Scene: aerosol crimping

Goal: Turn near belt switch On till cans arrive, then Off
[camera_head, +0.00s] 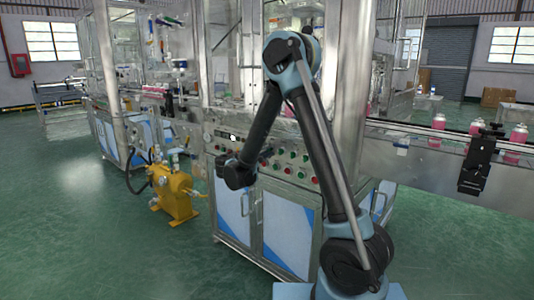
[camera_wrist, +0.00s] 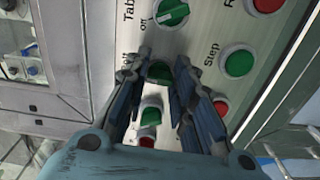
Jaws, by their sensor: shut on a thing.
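The control panel (camera_head: 222,141) faces me, with rows of green and red buttons and knobs. In the wrist view my gripper (camera_wrist: 160,70) is closed around a green rotary switch (camera_wrist: 158,73), one finger on each side. The label beside this switch is mostly hidden by the left finger, and its On or Off setting is hard to read. In the head view my wrist hides the gripper and the switch. Pink cans (camera_head: 519,134) with white tops stand spaced along the conveyor belt (camera_head: 421,130) at the right.
Another green rotary switch (camera_wrist: 172,12) sits above the held one. A green Step button (camera_wrist: 238,63) and red buttons are close to the right finger. A yellow pump unit (camera_head: 175,193) stands on the floor left of the cabinet (camera_head: 283,231). Open green floor lies in front.

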